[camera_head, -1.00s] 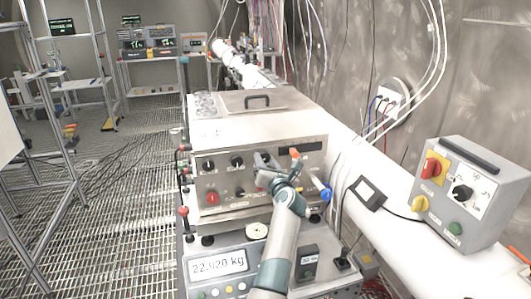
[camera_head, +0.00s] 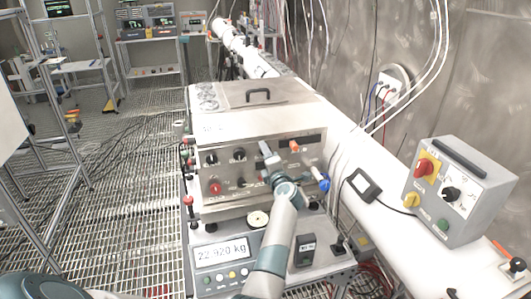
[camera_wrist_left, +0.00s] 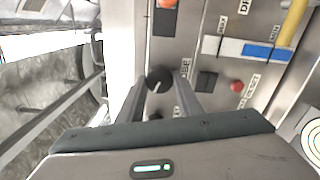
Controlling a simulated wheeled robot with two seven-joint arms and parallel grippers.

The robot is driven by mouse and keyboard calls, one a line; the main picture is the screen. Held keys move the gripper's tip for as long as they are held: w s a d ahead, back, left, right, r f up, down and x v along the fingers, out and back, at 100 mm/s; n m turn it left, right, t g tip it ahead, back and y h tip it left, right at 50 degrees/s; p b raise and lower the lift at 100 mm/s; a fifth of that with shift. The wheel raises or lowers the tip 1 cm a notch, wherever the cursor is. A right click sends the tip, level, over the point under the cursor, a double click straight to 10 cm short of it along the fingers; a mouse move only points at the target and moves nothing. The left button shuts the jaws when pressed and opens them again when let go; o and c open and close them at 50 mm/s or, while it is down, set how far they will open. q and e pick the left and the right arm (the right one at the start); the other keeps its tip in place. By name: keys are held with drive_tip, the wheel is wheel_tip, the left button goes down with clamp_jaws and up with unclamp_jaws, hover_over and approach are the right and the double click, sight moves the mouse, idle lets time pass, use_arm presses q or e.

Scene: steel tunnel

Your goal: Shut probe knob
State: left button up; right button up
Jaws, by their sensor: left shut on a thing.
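The probe knob (camera_wrist_left: 158,78) is a round black knob with a pale pointer line on the grey metal front panel (camera_head: 225,175). A partly covered label ending in "BE" stands beside it in the left wrist view. My left gripper (camera_wrist_left: 158,92) has one finger on each side of the knob and is shut on it. My right gripper is not in view.
Other black knobs (camera_head: 239,154) and a red knob (camera_head: 215,188) are on the panel's left. A grey control box (camera_head: 459,190) stands at right.

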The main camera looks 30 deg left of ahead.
use_arm(q)
drive_tip(key=m, duration=1.4)
drive_tip(key=shift+r, duration=0.15)
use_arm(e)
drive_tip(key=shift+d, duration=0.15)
use_arm(q)
drive_tip(key=o, duration=1)
drive_tip(key=shift+o, duration=0.2)
drive_tip(key=shift+d, duration=0.2)
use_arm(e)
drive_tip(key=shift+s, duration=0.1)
